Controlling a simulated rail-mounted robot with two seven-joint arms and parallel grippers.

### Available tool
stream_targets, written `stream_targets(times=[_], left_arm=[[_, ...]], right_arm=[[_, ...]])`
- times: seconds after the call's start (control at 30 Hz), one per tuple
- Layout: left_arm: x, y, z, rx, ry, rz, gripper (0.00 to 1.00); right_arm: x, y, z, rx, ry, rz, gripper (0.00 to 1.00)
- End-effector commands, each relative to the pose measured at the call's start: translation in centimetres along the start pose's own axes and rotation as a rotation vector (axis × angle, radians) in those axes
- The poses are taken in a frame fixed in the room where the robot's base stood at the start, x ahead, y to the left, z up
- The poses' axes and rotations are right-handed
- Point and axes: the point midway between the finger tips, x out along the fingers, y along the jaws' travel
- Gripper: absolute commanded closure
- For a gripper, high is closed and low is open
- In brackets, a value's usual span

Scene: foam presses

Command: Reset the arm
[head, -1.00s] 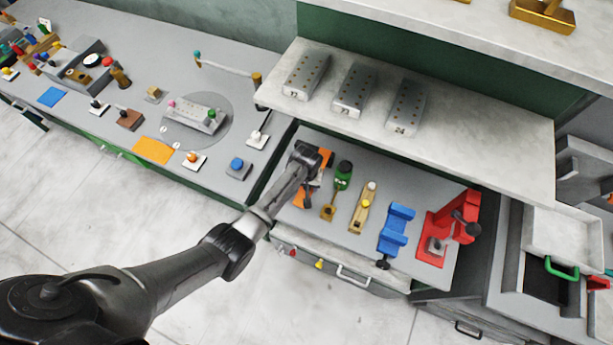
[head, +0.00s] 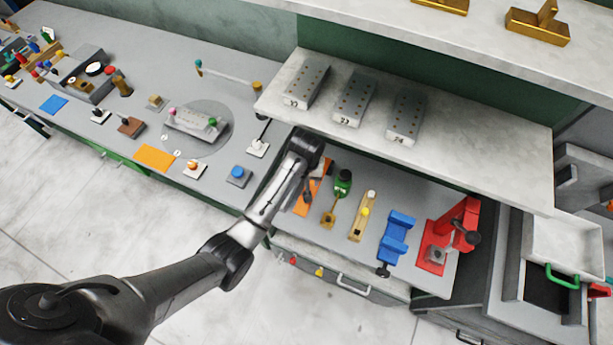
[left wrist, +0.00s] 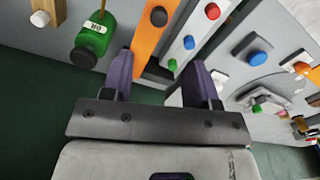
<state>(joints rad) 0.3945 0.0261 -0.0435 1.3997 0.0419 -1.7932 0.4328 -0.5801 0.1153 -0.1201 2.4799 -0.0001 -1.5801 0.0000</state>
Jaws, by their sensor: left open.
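My left arm (head: 235,255) reaches in from the lower left of the head view. Its wrist end is above the gap between the left bench and the tool bench, by the shelf's left corner; its fingers are hidden there. In the left wrist view my left gripper (left wrist: 163,78) is open, with two dark fingers apart and nothing between them. The orange tool (head: 309,198) lies just below the wrist in the head view and is partly covered by it. It also shows beyond the fingers in the left wrist view (left wrist: 150,32). My right gripper is not in view.
A green bottle (head: 343,183), a blue holder (head: 396,238) and a red press (head: 450,238) stand on the tool bench. The shelf (head: 470,145) bears three perforated metal blocks close to my wrist. The left bench (head: 75,130) carries buttons and fixtures.

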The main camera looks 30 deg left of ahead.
Motion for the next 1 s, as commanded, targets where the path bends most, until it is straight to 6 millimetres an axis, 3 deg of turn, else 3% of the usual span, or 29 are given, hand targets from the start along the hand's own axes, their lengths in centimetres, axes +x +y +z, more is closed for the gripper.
stream_targets(times=[0.43,0.57,0.67,0.8,1.0], left_arm=[[0.1,0.0,0.1,0.002,0.001,0.000,0.46],[0.4,-0.6,1.2,0.020,0.013,-0.001,0.46],[0.9,-1.8,3.6,0.063,0.039,-0.001,0.46],[1.1,-4.2,9.3,0.169,0.098,0.003,0.46],[-1.1,-7.2,17.9,0.334,0.187,0.016,0.46]], right_arm=[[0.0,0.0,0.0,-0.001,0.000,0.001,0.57],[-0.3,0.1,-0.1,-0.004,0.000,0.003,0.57],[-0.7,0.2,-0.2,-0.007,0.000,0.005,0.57],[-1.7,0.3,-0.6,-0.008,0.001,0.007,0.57],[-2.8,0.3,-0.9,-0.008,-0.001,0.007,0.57]])
